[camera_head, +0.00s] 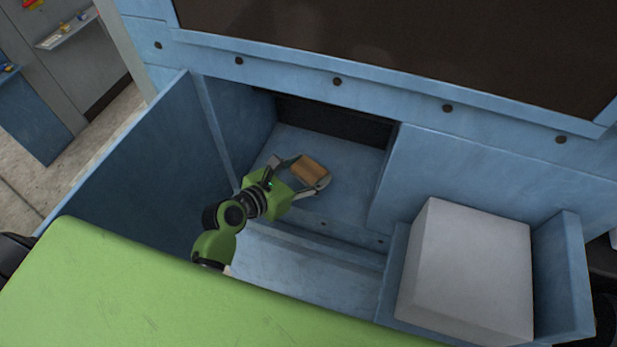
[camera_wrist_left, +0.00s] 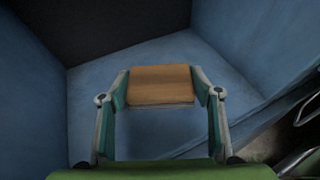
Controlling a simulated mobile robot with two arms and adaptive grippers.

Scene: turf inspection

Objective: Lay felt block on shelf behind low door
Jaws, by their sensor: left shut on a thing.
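The felt block (camera_head: 311,169) is a small orange-brown block inside the blue recess. My left gripper (camera_head: 308,172) is shut on it, with one finger on each side. In the left wrist view the block (camera_wrist_left: 161,85) sits between the two fingertips (camera_wrist_left: 161,88), over the blue shelf floor (camera_wrist_left: 160,50). I cannot tell whether the block touches the shelf (camera_head: 340,205). The low door (camera_head: 130,160) seems to be the blue panel standing open at the left of the recess. My right gripper is not in view.
A pale grey box (camera_head: 468,270) sits in a blue holder right of the opening. A dark back wall (camera_head: 335,122) closes the recess. Blue side walls stand close on both sides of the gripper. A dark panel (camera_head: 410,45) is above. My green body covers the lower left.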

